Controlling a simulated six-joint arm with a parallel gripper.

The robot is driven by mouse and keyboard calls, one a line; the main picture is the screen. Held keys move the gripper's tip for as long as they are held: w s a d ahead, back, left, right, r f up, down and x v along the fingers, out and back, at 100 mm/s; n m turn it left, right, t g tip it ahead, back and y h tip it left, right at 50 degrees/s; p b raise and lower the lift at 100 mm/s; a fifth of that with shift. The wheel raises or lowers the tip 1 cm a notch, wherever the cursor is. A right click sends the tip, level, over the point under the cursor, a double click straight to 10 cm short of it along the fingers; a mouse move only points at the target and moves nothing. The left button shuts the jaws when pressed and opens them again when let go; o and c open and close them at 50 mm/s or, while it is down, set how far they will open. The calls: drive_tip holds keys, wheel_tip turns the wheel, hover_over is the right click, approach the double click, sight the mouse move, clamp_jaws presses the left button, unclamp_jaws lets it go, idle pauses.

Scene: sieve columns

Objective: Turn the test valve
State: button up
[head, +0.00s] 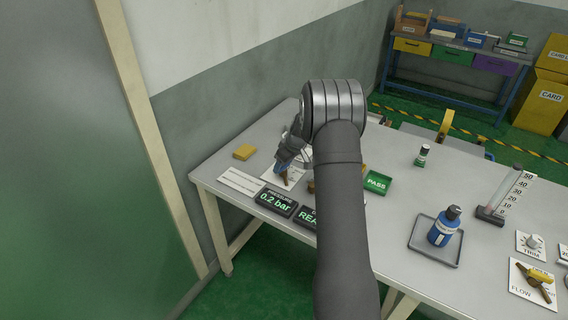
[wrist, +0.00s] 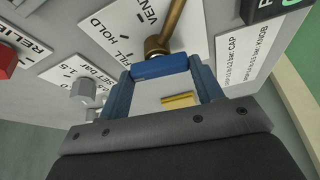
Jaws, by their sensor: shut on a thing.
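The valve with a brass lever (wrist: 172,22) sits on a white plate (wrist: 112,32) marked FILL, HOLD and VENT. No name reading "test" is legible. A blue grip (wrist: 160,66) lies at the near end of the brass part, between the fingers of my gripper (wrist: 162,80). My gripper is shut on this grip, with one finger on each side. In the head view my gripper (head: 287,158) is low over the plate at the table's far left, and the brass lever (head: 284,180) shows just below it. My arm hides part of the table.
A yellow block (head: 243,152) lies left of the valve. Dark displays, one reading 0.2 bar (head: 274,201), stand in front. A grey knob (wrist: 83,90) and red RELIEF part (wrist: 6,62) are nearby.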

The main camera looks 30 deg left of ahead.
drive_tip(key=shift+n+g, duration=0.3)
drive_tip(key=shift+n, duration=0.5)
drive_tip(key=o, duration=1)
drive_tip(key=shift+r, duration=0.1)
drive_tip(key=v, duration=1.7)
drive_tip(key=shift+w+r, duration=0.1)
drive_tip(key=shift+r, duration=0.05)
